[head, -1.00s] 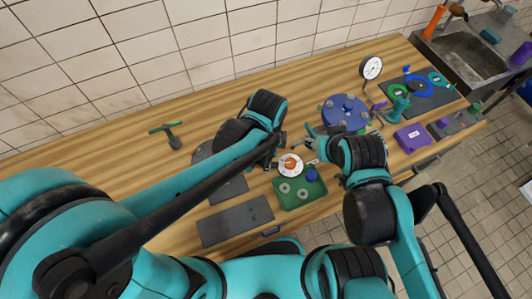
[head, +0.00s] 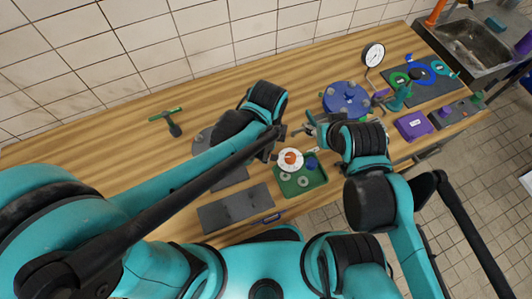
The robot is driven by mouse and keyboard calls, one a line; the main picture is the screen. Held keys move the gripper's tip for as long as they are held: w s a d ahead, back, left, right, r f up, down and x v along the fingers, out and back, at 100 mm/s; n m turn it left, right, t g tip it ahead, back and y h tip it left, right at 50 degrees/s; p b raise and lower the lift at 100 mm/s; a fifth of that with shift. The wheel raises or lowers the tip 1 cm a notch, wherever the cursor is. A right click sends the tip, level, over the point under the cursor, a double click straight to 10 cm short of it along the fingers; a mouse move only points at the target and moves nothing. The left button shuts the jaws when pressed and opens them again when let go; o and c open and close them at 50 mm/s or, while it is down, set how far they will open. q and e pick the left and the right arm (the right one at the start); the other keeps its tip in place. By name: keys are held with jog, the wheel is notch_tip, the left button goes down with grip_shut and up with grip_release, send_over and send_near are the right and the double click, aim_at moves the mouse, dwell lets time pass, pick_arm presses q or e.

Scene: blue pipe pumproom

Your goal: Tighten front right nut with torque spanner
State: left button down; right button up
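A blue round flange (head: 346,99) with several raised nuts or studs lies towards the back right of the bench. Which is the front right nut is too small to tell. A white dial with an orange centre (head: 290,159), which looks like the torque spanner's gauge, is just over the back edge of the green tray. My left gripper (head: 276,150) is beside the dial, partly hidden by its own arm; its grip cannot be made out. My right gripper (head: 312,129) is left of and in front of the flange, apart from it; its fingers look spread and empty.
The green tray (head: 312,184) holds grey rings and a blue part. Grey mats (head: 236,208) lie front left, a green-handled tool (head: 172,124) back left. A dial gauge on a stand (head: 373,55), a purple box (head: 413,126) and a dark mat with coloured rings (head: 443,87) stand right.

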pick_arm(q)
jog(key=shift+w+n, duration=0.35)
jog(key=shift+n, duration=0.05)
jog(key=shift+r, duration=0.45)
jog(key=shift+r+p, duration=1.55)
jog(key=shift+r, duration=0.1)
